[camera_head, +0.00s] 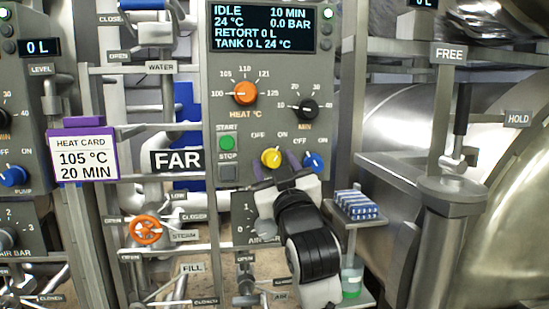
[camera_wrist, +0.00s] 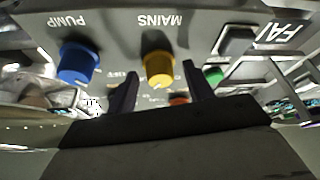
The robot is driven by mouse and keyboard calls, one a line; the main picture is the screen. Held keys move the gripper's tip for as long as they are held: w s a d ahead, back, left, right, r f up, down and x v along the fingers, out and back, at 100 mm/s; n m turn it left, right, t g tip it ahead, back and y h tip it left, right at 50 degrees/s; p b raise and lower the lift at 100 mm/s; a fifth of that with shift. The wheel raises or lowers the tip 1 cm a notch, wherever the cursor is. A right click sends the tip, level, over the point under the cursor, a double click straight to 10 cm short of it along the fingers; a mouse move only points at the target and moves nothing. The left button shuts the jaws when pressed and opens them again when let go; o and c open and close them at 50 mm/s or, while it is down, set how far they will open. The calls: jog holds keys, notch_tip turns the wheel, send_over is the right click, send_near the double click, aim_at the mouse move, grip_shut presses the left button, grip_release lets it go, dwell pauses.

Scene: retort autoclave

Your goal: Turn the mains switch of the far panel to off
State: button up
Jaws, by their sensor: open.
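The far panel (camera_head: 220,100) carries the yellow mains switch (camera_head: 271,157) low on its face, with OFF and ON marks above it. Which mark the switch points to is not clear. My gripper (camera_head: 273,165) is open just in front of the panel, at the switch's lower edge. In the wrist view the picture is upside down: the yellow mains switch (camera_wrist: 158,58) lies in line with the gap between the fingers of my gripper (camera_wrist: 160,68). The fingers look apart from the switch. Contact cannot be made out.
The blue pump switch (camera_head: 314,162) sits close right of the mains switch. Green START (camera_head: 226,143) and grey STOP (camera_head: 228,173) buttons are to its left. A FAR sign (camera_head: 178,161) and pipes stand further left; a small shelf (camera_head: 352,220) with blue items stands right.

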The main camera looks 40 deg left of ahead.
jog(key=shift+w+a, duration=0.2)
jog(key=shift+a, duration=0.05)
